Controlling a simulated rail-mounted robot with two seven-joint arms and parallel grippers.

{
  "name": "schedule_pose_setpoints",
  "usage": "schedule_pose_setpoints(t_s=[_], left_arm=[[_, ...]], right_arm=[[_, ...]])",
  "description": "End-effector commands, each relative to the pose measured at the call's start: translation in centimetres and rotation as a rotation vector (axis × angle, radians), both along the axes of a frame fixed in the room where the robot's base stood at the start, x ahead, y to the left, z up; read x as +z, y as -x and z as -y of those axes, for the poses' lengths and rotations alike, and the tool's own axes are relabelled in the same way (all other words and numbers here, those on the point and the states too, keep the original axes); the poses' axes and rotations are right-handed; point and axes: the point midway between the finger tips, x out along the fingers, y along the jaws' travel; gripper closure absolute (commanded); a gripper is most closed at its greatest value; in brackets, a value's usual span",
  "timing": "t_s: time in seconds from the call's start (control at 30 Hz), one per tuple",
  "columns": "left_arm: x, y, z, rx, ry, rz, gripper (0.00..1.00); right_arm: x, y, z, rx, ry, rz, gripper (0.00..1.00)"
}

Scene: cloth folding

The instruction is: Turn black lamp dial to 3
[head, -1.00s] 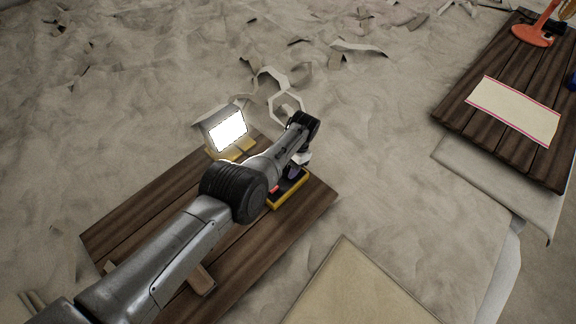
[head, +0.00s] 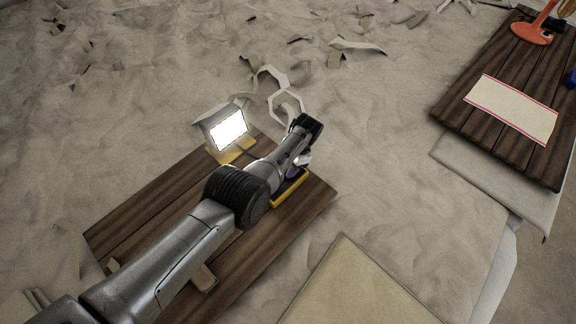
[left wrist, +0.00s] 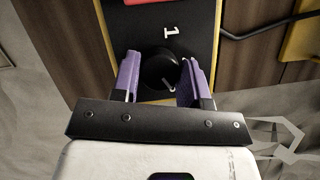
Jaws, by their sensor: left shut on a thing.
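The black dial (left wrist: 155,68) sits on the black face of a yellow-edged control box (head: 291,189), on the near wooden table. A white "1" (left wrist: 171,31) shows above the dial in the left wrist view, and a small light mark is at the dial's lower right. I see no "3". My left gripper (left wrist: 158,78) has its purple fingers on either side of the dial and is shut on it. In the head view my left gripper (head: 293,172) is mostly hidden by its own wrist. My right gripper is in neither view.
A lit lamp (head: 228,130) on a yellow base stands behind the box, with a dark cable (left wrist: 250,36) from the box. A red part (left wrist: 148,2) is at the box's far end. Another wooden table (head: 470,125) is at the right.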

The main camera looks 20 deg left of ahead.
Motion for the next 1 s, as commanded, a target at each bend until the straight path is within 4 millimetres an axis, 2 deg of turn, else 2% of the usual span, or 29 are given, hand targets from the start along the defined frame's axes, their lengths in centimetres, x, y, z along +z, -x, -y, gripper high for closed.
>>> schedule_pose_setpoints(t_s=[0.03,0.07,0.3,0.53,0.67,1.0], left_arm=[[0.0,0.0,0.0,-0.001,0.0,0.0,0.83],[0.0,0.0,0.0,-0.001,0.0,0.0,0.58],[0.0,0.0,0.0,0.0,0.0,0.0,0.35],[0.0,0.0,0.0,0.0,0.0,0.0,0.35],[0.8,-0.3,0.2,0.0,0.001,0.001,0.35],[6.3,-2.2,1.7,0.0,-0.001,0.004,0.35]], right_arm=[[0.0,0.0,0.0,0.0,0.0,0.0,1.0],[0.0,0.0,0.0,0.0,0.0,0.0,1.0],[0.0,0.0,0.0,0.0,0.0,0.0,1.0],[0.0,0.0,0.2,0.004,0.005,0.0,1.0],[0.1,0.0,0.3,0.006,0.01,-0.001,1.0],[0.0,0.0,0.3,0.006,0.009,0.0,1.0]])
